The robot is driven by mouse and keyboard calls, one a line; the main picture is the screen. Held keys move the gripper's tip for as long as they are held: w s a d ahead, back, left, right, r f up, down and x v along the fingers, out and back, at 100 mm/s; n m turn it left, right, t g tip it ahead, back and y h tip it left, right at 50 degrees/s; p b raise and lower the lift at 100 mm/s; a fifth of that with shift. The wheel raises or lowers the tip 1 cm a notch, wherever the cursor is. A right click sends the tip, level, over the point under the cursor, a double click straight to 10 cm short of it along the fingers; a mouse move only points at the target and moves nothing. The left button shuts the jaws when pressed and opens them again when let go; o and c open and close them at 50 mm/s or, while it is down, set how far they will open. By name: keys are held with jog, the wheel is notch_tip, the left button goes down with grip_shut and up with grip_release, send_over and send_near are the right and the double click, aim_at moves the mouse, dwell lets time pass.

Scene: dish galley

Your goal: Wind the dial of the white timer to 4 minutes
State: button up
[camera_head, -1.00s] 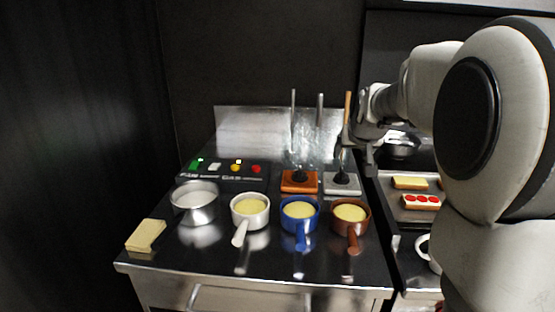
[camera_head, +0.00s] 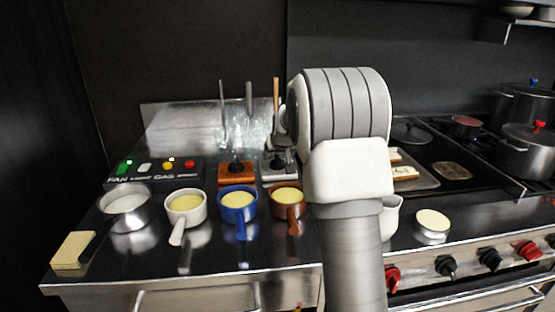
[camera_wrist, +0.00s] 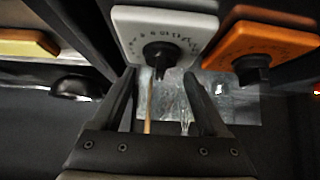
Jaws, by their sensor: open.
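The white timer (camera_head: 268,176) stands on the steel counter, right of the orange timer (camera_head: 225,177); my gripper partly covers it in the head view. In the wrist view the white timer (camera_wrist: 196,27) is a pale square plate with marks around a black dial (camera_wrist: 161,55). The dial's setting is too small to read. My gripper (camera_wrist: 160,75) is open and empty, its two fingertips on either side of the dial's end; I cannot tell whether they touch it. The orange timer (camera_wrist: 295,42) with its own black dial is close on the right in the wrist view.
White (camera_head: 185,203), blue (camera_head: 238,214) and brown (camera_head: 287,211) pans and a steel bowl (camera_head: 125,203) stand in front of the timers. A fan and gas panel (camera_head: 150,173) is at left. Utensils hang behind. The stove with pots (camera_head: 525,150) is at right.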

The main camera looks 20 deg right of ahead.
jog(key=shift+x, duration=1.35)
grip_shut()
